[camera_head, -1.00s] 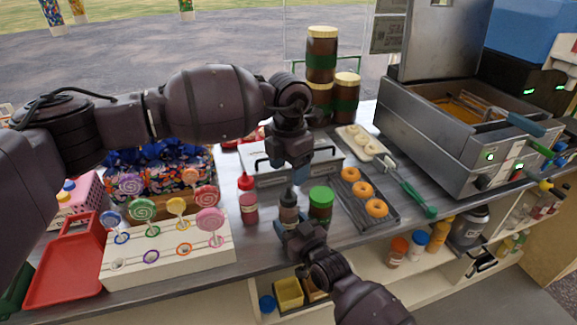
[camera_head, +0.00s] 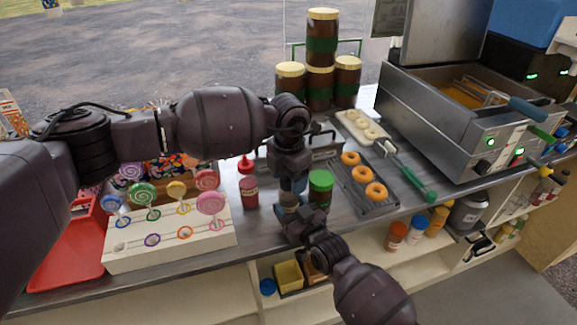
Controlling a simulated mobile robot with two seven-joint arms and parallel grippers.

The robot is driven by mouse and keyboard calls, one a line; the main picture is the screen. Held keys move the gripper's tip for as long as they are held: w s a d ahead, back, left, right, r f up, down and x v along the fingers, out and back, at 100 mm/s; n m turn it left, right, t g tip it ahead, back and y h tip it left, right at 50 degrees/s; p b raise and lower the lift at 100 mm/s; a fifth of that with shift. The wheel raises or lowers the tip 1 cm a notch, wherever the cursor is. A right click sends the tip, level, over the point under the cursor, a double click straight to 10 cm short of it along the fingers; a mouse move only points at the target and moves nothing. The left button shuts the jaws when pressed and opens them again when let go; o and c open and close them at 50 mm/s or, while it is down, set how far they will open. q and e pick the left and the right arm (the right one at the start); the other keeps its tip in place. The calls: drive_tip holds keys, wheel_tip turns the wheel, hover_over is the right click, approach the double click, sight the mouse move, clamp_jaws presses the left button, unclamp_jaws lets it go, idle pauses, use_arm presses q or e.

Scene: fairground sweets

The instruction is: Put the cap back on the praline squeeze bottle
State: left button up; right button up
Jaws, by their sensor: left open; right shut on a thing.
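The praline squeeze bottle (camera_head: 288,200) stands upright near the front edge of the counter, a dark brown bottle with a pale label. My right gripper (camera_head: 294,219) is shut on its lower part from the front. My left gripper (camera_head: 289,183) points straight down with open fingers right at the bottle's top. The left gripper hides that top, so I cannot tell whether the cap is on it or whether the fingers touch it.
The lollipop stand (camera_head: 170,245) is further left. A doughnut tray (camera_head: 362,190) lies to the right. Stacked brown jars (camera_head: 319,85) stand behind.

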use_arm(q)
drive_tip(key=shift+f, duration=0.15)
drive_tip(key=c, duration=1)
drive_tip(key=o, duration=1.1)
wheel_tip(320, 180, up, 12)
drive_tip(key=shift+r, duration=0.1)
